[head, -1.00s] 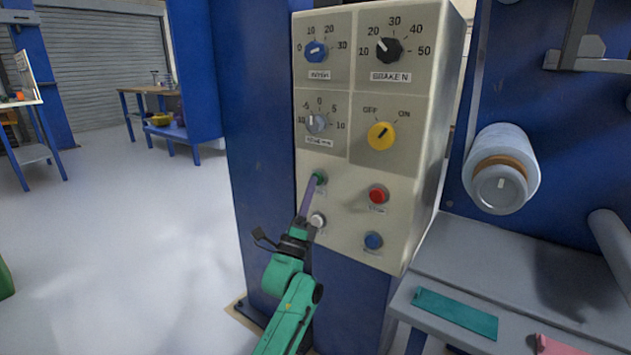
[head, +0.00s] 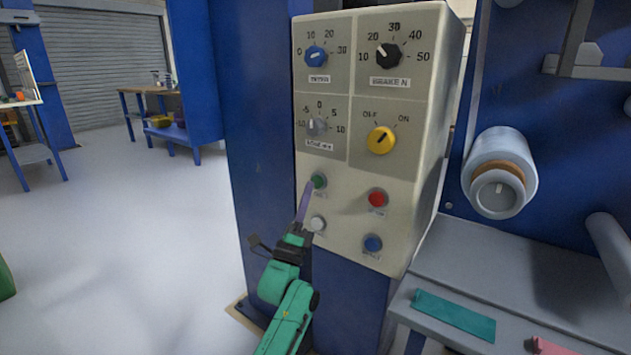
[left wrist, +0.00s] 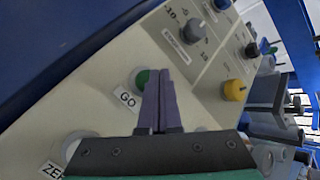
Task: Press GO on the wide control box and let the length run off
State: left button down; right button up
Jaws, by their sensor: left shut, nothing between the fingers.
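The wide control box (head: 342,212) is a cream box on a blue post. Its green GO button (head: 320,181) is at the lower left of the face and also shows in the left wrist view (left wrist: 142,80), partly covered, with the label GO (left wrist: 127,100). My left gripper (head: 309,184) is shut and empty, its purple fingers pointing up at the box. The fingertips are just left of and below the button in the head view; they look slightly off it. In the left wrist view the fingers (left wrist: 159,72) lie just right of the button. My right gripper is not in view.
Near GO are a white button (head: 318,224), a red button (head: 377,198) and a blue button (head: 373,242). A yellow switch (head: 381,140) and several dials sit above. A roll (head: 500,150) is mounted at right over a grey table (head: 480,262). The floor at left is clear.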

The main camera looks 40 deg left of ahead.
pick_arm(q)
jog(key=shift+s, duration=0.1)
jog(key=s+p, duration=0.2)
jog(key=s, duration=0.2)
jog(key=shift+s, duration=0.4)
dwell(0.7)
